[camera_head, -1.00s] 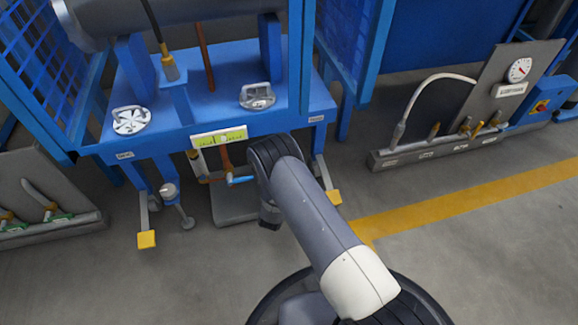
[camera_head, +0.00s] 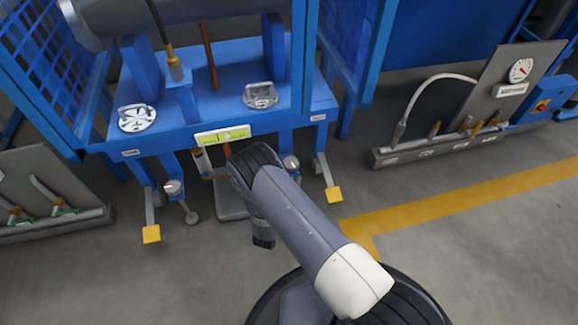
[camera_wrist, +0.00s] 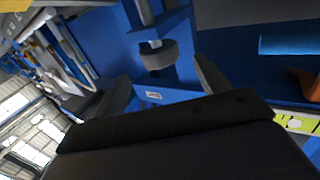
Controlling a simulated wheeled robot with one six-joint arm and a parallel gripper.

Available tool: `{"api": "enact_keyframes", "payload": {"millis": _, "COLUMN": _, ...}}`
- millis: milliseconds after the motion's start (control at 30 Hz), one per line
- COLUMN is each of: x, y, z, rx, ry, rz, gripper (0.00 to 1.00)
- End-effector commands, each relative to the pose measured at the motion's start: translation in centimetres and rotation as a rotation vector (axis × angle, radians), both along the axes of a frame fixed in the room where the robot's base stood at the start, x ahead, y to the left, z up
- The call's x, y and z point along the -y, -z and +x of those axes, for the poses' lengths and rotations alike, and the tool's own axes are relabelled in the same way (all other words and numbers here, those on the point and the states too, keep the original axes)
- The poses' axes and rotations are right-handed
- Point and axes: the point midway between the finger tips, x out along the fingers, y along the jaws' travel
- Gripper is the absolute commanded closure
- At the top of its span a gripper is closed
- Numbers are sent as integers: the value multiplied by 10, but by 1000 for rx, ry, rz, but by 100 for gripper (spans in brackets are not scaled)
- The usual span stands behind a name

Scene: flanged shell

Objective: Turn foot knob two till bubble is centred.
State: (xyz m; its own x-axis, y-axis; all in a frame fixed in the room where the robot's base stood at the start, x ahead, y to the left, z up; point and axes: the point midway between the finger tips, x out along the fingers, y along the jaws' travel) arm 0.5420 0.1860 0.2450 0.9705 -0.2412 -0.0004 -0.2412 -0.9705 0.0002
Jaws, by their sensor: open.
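In the wrist view a grey round foot knob (camera_wrist: 158,55) on its stem stands ahead of my gripper (camera_wrist: 160,88), between the lines of its fingers. The fingers are apart and empty, and the knob appears beyond their tips. In the head view one foot knob (camera_head: 290,163) shows just right of my arm, another (camera_head: 173,187) at the left leg. I cannot read their labels. The yellow-green bubble level (camera_head: 222,135) is on the blue frame's front edge; its end also shows in the wrist view (camera_wrist: 297,122). The bubble's exact place is too small to tell. My arm hides my gripper in the head view.
The blue frame (camera_head: 215,100) carries two round metal fittings. A blue handle (camera_wrist: 290,45) and an orange pipe (camera_wrist: 303,82) lie right of the knob in the wrist view. A grey panel with a gauge (camera_head: 521,70) stands right. Floor in front is clear.

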Motion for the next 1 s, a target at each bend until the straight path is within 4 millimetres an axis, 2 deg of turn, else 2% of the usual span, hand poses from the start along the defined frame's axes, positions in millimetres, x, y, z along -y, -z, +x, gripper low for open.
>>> {"api": "enact_keyframes", "payload": {"millis": 100, "x": -6, "y": -2, "z": -19, "rx": -1, "ry": -4, "rz": -1, "gripper": 29}}
{"api": "enact_keyframes", "payload": {"millis": 233, "x": -8, "y": -1, "z": -30, "rx": 0, "ry": -2, "rz": -2, "gripper": 29}}
{"api": "enact_keyframes", "payload": {"millis": 600, "x": -8, "y": 0, "z": -33, "rx": 0, "ry": 1, "rz": 0, "gripper": 29}}
{"api": "enact_keyframes", "payload": {"millis": 767, "x": -6, "y": 1, "z": -25, "rx": 1, "ry": 2, "rz": 1, "gripper": 29}}
{"api": "enact_keyframes", "payload": {"millis": 1000, "x": 5, "y": 3, "z": 13, "rx": 2, "ry": 6, "rz": 4, "gripper": 29}}
